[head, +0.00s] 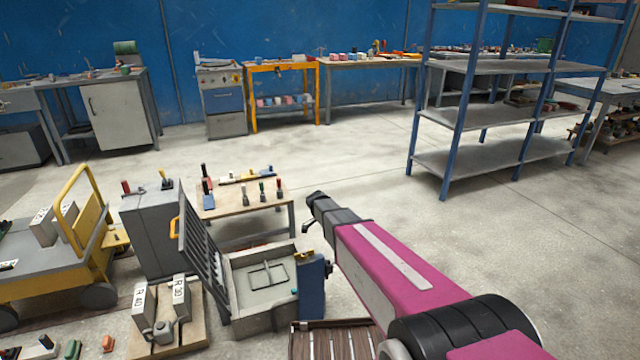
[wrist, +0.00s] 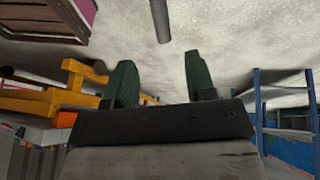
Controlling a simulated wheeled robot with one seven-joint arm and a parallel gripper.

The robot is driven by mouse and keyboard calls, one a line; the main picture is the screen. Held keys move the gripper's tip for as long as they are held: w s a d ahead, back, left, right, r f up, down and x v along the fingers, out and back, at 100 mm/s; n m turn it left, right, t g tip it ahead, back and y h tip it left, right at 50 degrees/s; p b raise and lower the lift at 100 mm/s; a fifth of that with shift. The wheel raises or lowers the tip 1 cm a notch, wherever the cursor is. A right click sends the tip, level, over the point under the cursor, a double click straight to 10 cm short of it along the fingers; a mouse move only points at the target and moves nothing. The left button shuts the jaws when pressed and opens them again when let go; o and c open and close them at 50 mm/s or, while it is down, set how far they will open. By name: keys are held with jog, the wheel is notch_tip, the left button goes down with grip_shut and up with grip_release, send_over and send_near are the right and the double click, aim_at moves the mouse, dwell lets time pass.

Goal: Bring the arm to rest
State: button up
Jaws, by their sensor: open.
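My arm (head: 400,262), a magenta link with a pale stripe, reaches from the lower right of the head view toward the middle. Its dark far end (head: 328,212) is over the floor, right of the small wooden table in the picture. The gripper's fingers cannot be made out in the head view. In the wrist view my gripper (wrist: 160,78) shows two dark green fingers standing well apart. The gap between them is empty, with pale floor behind. Nothing is held.
A grey open box (head: 262,283) with a slatted panel stands left of my arm, close to it in the picture. The low wooden table (head: 245,202) holds several small tools. A yellow cart (head: 75,255) is at the left, blue shelving (head: 490,115) at the back right.

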jog(key=s+d+r+n+y, duration=0.1)
jog(key=s+d+r+n, duration=0.1)
jog(key=s+n, duration=0.3)
jog(key=s+d+r+n+y, duration=0.2)
jog(key=s+n, duration=0.3)
jog(key=s, duration=0.4)
jog(key=s+d+r+n+y, duration=0.2)
jog(key=s+r+n, duration=0.1)
jog(key=s+n, duration=0.2)
jog(key=shift+s+d+r+t, duration=0.3)
jog(key=shift+s+d+r, duration=0.1)
jog(key=shift+s, duration=0.85)
jog(key=shift+w, duration=0.1)
jog(key=w+a+f+m+g, duration=0.1)
jog(key=w+f+m, duration=0.3)
jog(key=w+m, duration=0.55)
jog(key=w+a+f+m+g, duration=0.1)
jog(key=w+f+m, duration=0.4)
jog(key=w, duration=0.8)
jog(key=shift+m, duration=0.55)
jog(key=f, duration=0.3)
jog(key=s+f, duration=0.1)
jog(key=f, duration=0.5)
jog(key=shift+s+d+f, duration=0.15)
jog(key=shift+s+f, duration=0.1)
jog(key=shift+s, duration=0.15)
grip_shut()
